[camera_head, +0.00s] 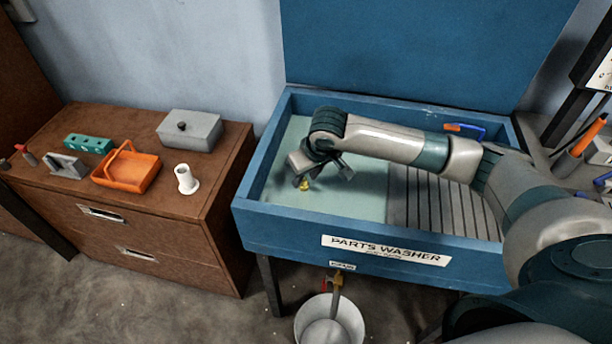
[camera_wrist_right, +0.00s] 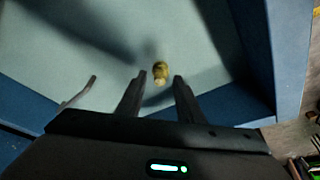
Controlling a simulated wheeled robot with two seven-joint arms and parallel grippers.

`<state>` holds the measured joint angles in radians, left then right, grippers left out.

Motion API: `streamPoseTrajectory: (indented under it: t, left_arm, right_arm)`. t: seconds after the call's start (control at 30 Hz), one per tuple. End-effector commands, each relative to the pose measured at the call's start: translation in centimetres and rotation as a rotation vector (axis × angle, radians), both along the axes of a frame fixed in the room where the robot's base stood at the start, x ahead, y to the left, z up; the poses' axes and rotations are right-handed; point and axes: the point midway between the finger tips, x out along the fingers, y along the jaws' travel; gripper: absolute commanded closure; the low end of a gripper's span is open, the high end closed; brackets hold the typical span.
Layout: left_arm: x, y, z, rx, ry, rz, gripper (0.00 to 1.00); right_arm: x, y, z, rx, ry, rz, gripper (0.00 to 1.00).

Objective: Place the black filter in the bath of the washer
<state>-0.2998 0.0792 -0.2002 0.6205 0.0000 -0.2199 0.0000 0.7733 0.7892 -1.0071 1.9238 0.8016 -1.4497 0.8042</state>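The blue parts washer (camera_head: 300,222) has a bath with a pale green floor (camera_head: 365,195) on its left side. My right gripper (camera_head: 322,174) reaches over the bath, pointing down. In the right wrist view its two fingers (camera_wrist_right: 160,78) stand apart with nothing held between them. A small brass-coloured piece (camera_head: 304,186) is in the bath close to the fingers; it also shows in the right wrist view (camera_wrist_right: 160,70), just beyond the fingertips. I cannot make out a black filter in either view. My left gripper is not in view.
A slatted drainboard (camera_head: 440,205) fills the washer's right side, partly behind my right arm. A bucket (camera_head: 330,322) stands under the drain tap. The brown cabinet (camera_head: 190,235) at left holds an orange basket (camera_head: 127,168), a grey lidded box (camera_head: 190,131) and a white fitting (camera_head: 186,180).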

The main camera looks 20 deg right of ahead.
Motion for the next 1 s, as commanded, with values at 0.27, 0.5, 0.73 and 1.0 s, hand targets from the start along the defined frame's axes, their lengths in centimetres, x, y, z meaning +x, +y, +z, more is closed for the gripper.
streamPoseTrajectory:
  t: [0.27,0.5,0.73,1.0]
  left_arm:
    - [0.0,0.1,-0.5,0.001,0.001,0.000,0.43]
    - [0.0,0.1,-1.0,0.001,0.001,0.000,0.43]
    - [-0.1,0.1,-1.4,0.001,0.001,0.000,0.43]
    - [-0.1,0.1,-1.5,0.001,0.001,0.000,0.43]
  right_arm:
    - [-0.7,-0.1,2.4,0.001,-0.004,0.000,0.67]
    - [-2.1,-0.3,6.3,0.001,-0.005,0.001,0.67]
    - [-3.4,-0.5,9.8,0.002,-0.003,-0.001,0.67]
    - [-4.0,-0.6,11.3,0.000,-0.001,0.000,0.67]
